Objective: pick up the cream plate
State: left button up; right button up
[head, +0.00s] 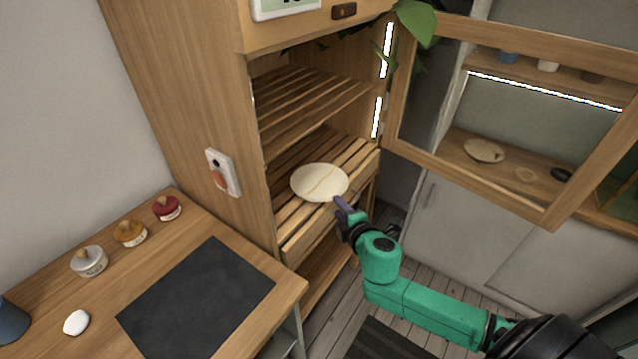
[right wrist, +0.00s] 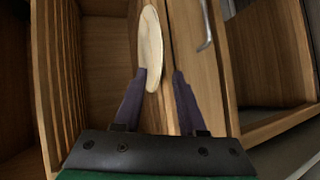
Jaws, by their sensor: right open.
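The cream plate (head: 320,182) has a thin gold seam and lies on a slatted wooden shelf (head: 292,240) of the open cabinet in the head view. In the right wrist view the plate (right wrist: 150,45) shows nearly edge-on. My right gripper (head: 342,207) is at the plate's near right edge, with its jaws open. In the right wrist view the right gripper (right wrist: 163,78) has the plate's near edge between or just at its two dark fingertips, closer to the left finger. I cannot tell whether a finger touches it. My left gripper is not in view.
Another slatted shelf (head: 310,105) is above the plate. The cabinet's framed glass door (head: 470,185) stands open at right. A worktop with a dark mat (head: 197,300), several small jars and a white stone-like object (head: 76,322) is at left. Leaves (head: 415,22) hang at the cabinet top.

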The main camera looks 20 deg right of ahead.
jog(key=x, duration=0.6)
jog(key=shift+f, duration=0.25)
jog(key=shift+s, duration=0.1)
grip_shut()
dwell(0.9)
